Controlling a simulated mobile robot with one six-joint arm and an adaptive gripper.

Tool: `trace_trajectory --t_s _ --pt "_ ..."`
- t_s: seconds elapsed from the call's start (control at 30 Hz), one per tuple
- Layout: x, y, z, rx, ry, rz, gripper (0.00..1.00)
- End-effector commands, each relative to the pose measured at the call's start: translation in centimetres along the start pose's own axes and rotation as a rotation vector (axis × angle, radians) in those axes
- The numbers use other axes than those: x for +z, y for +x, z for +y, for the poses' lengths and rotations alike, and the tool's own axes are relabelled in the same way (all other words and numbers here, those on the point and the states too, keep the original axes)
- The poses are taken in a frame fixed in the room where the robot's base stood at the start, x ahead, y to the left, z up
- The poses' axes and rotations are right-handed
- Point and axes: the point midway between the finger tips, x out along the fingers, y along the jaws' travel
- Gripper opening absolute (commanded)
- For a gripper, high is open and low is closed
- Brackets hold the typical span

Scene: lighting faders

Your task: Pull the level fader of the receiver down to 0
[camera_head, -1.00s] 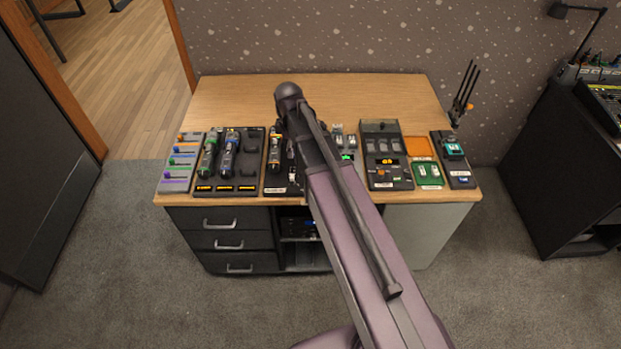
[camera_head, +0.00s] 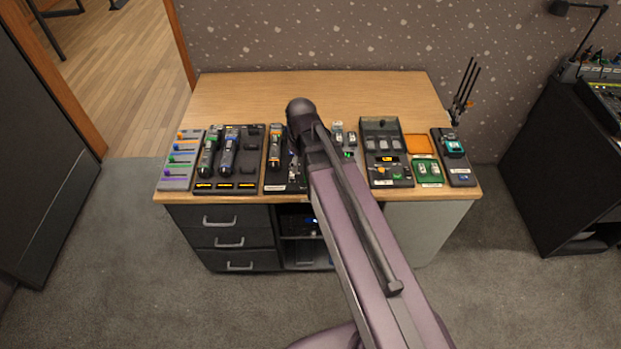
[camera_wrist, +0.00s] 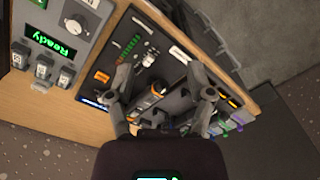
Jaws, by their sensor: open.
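The receiver appears to be the black panel (camera_head: 273,186) left of my arm, with an orange-banded handheld microphone (camera_head: 275,146) on it. My arm hides its right part. In the wrist view the black panel (camera_wrist: 182,72) lies under my gripper (camera_wrist: 160,82), with a green scale (camera_wrist: 131,46) and a small pale-and-dark slider cap (camera_wrist: 150,56) beside it, which looks like the level fader. My gripper is open, its fingers spread across the panel, with the microphone (camera_wrist: 158,90) showing between them. Contact cannot be told. The head view hides the fingers behind my arm.
A unit with a green "Ready" display (camera_wrist: 54,43) lies beside the panel in the wrist view. In the head view, a grey slider board (camera_head: 176,176) and a two-microphone dock (camera_head: 227,187) stand left. A black unit (camera_head: 381,128) stands right. The desk's back (camera_head: 240,90) is clear.

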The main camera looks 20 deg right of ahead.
Motion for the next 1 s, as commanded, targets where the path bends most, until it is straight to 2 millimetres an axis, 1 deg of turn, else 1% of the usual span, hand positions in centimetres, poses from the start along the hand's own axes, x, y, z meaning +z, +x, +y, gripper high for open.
trace_trajectory --t_s 0.03,0.1,0.6,0.8,1.0 --pt "0.6 0.0 -0.3 0.000 0.033 0.000 0.69" --pt "1.2 0.0 -0.5 0.000 0.081 0.000 0.69" --pt "4.8 0.1 -1.9 0.000 0.405 0.000 0.69" --pt "5.5 0.1 -2.2 0.000 0.474 0.000 0.69" --pt "5.6 0.1 -2.3 0.000 0.492 0.000 0.69"
